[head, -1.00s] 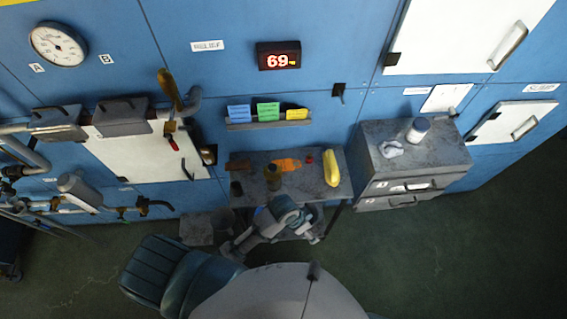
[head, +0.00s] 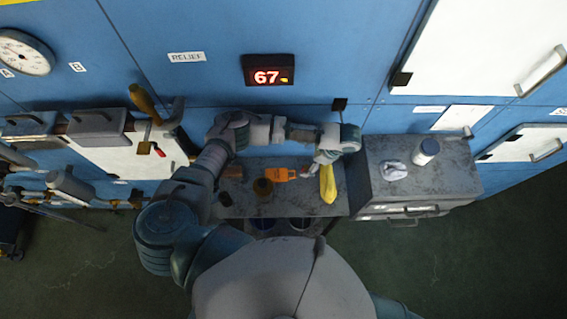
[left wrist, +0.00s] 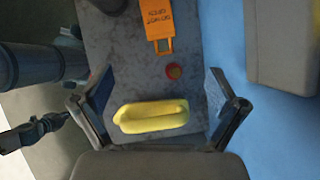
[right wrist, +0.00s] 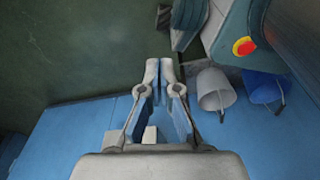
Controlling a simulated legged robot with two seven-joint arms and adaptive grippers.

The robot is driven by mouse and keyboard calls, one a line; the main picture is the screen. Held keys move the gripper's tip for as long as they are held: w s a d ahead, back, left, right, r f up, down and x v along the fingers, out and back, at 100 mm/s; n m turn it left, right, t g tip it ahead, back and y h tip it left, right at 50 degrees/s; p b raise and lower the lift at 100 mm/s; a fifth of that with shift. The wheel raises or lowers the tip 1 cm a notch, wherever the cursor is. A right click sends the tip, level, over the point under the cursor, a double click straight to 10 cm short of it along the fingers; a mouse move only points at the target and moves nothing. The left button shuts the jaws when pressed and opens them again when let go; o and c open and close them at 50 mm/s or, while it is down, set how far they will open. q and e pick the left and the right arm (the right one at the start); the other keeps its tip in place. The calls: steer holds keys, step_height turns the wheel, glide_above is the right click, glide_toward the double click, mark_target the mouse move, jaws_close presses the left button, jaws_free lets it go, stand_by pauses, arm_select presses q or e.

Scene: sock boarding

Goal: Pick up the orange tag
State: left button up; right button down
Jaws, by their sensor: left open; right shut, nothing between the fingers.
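The orange tag (head: 280,174) lies flat on the grey bench, with dark lettering. It also shows at the top of the left wrist view (left wrist: 157,22), with a cut-out loop end toward the gripper. My left gripper (head: 313,172) hangs over the bench to the right of the tag, near a yellow object (head: 328,184). In the left wrist view the fingers of my left gripper (left wrist: 162,92) are wide apart and empty, with the yellow object (left wrist: 150,116) below them and the tag beyond. My right gripper (right wrist: 160,70) is shut and empty, away from the bench.
A grey cabinet (head: 440,185) with a white-capped jar (head: 426,152) stands right of the bench. The right wrist view shows two buckets (right wrist: 215,90).

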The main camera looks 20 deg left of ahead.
arm_select(q)
step_height(320, 180, down, 2)
steer(key=s+a+f, duration=0.1)
steer(key=s, duration=0.1)
steer(key=b, duration=0.1)
glide_toward(281, 174)
steer(key=shift+s+d+f, duration=0.15)
steer(key=shift+s+d, duration=0.05)
steer(key=shift+s, duration=0.3)
steer(key=shift+a+f, duration=0.95)
steer(key=shift+a, duration=0.05)
steer(key=x, duration=0.3)
steer(key=p+x, duration=0.1)
steer(key=shift+w+f, duration=0.25)
steer(key=shift+f, duration=0.2)
steer(key=shift+c, duration=0.7)
steer(key=c, duration=0.8)
steer(key=shift+a+f, duration=0.1)
steer(key=shift+a, duration=0.05)
steer(key=shift+c, duration=1.1)
arm_select(e)
steer(key=shift+g, duration=0.3)
steer(key=s, duration=0.1)
steer(key=s+d, duration=0.1)
steer(key=s, duration=0.2)
steer(key=shift+s+d+f, duration=0.1)
steer(key=shift+s+d, duration=0.2)
steer(key=shift+d, duration=0.05)
